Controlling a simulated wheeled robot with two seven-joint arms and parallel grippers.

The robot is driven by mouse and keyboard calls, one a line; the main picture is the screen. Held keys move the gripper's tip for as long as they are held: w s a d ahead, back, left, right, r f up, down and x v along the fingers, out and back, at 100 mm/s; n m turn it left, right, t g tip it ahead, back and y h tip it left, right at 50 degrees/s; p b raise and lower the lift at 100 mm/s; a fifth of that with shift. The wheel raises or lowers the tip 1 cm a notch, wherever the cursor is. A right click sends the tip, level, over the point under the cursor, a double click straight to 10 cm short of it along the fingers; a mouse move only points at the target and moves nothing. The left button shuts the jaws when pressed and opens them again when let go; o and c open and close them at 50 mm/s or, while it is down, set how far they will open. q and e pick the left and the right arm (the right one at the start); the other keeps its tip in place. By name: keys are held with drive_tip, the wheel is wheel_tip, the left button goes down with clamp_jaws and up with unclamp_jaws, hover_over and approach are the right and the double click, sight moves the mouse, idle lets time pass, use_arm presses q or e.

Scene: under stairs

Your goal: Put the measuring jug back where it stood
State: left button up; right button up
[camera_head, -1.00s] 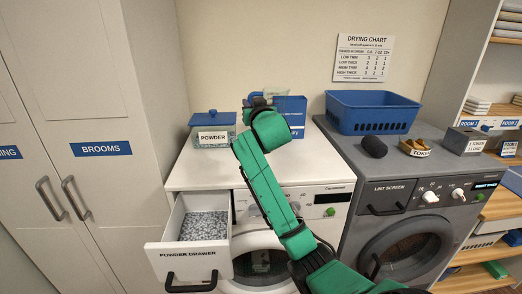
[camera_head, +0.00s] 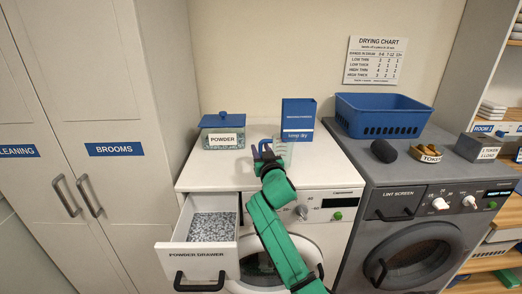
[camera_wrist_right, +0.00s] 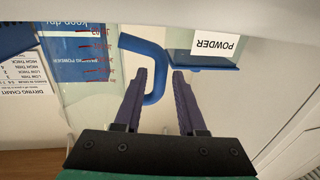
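The measuring jug (camera_head: 283,150) is clear with a blue handle. It appears upright on the white washer top (camera_head: 215,175), in front of the blue box. In the right wrist view the jug (camera_wrist_right: 92,80) shows red scale marks, and its blue handle (camera_wrist_right: 160,75) lies between my fingers. My right gripper (camera_head: 264,152) is open, with a gap between its purple fingers (camera_wrist_right: 160,85) and the handle. The gripper partly hides the jug in the head view. My left gripper is not in view.
A powder box (camera_head: 222,132) stands left on the washer, and a blue keep-dry box (camera_head: 298,118) behind the jug. The powder drawer (camera_head: 196,258) is pulled out, holding speckled powder. A blue basket (camera_head: 383,128) and dark lump (camera_head: 384,151) sit on the grey dryer.

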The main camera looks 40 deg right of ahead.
drive_tip(key=shift+r, duration=0.15)
drive_tip(key=b+v, duration=0.3)
drive_tip(key=v, duration=0.9)
drive_tip(key=shift+a, duration=0.1)
